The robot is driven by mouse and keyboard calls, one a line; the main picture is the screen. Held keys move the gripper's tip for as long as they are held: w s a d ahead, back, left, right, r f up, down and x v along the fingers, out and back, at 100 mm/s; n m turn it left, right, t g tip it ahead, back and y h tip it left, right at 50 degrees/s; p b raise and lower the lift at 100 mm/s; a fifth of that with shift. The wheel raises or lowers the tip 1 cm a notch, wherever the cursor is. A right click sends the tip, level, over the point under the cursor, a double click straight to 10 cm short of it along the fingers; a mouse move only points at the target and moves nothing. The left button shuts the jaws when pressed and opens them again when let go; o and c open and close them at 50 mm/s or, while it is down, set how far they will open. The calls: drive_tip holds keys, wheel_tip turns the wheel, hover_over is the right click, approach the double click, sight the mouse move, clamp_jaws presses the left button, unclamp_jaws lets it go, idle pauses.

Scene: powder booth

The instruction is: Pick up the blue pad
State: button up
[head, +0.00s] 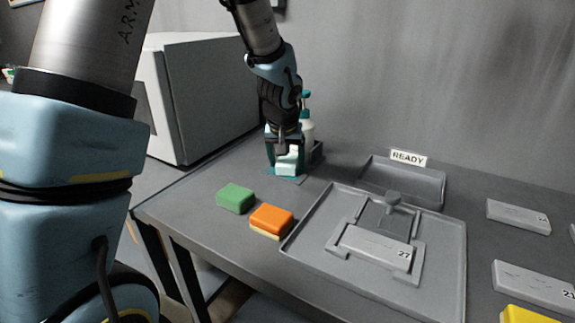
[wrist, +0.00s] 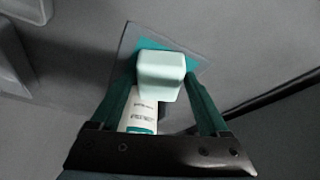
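A pale blue-green block (wrist: 161,72), the only bluish pad in view, sits between my gripper's teal fingertips in the wrist view. My gripper (head: 287,160) is at the back left of the table, pointing down. Its fingers flank the block on both sides, and I see no gap between them and it. The block also shows at the gripper's tip in the head view (head: 290,167). A flat teal patch (head: 287,180) lies on the table under it. I cannot tell whether the block touches that patch.
A white bottle (head: 308,130) with a teal top stands close behind my gripper. A green pad (head: 235,197) and an orange pad (head: 271,220) lie in front. A grey tray (head: 455,285) holds a part marked 27. A grey cabinet (head: 205,100) stands left.

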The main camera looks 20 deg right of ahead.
sight(284, 165)
drive_tip(key=c, duration=1.1)
drive_tip(key=shift+r, duration=0.1)
drive_tip(key=shift+s+a+r+b, duration=0.1)
drive_tip(key=shift+r+b, duration=0.05)
drive_tip(key=shift+b, duration=0.25)
drive_tip(key=r, duration=0.2)
drive_tip(key=r+b, duration=0.1)
drive_tip(key=r, duration=0.3)
drive_tip(key=shift+s+a+r, duration=0.2)
drive_tip(key=shift+s+a, duration=0.1)
drive_tip(key=shift+a, duration=0.05)
drive_tip(key=s+a+b, duration=0.4)
drive_tip(key=s+a, duration=0.7)
drive_tip(key=a, duration=0.3)
drive_tip(key=shift+s+a, duration=0.35)
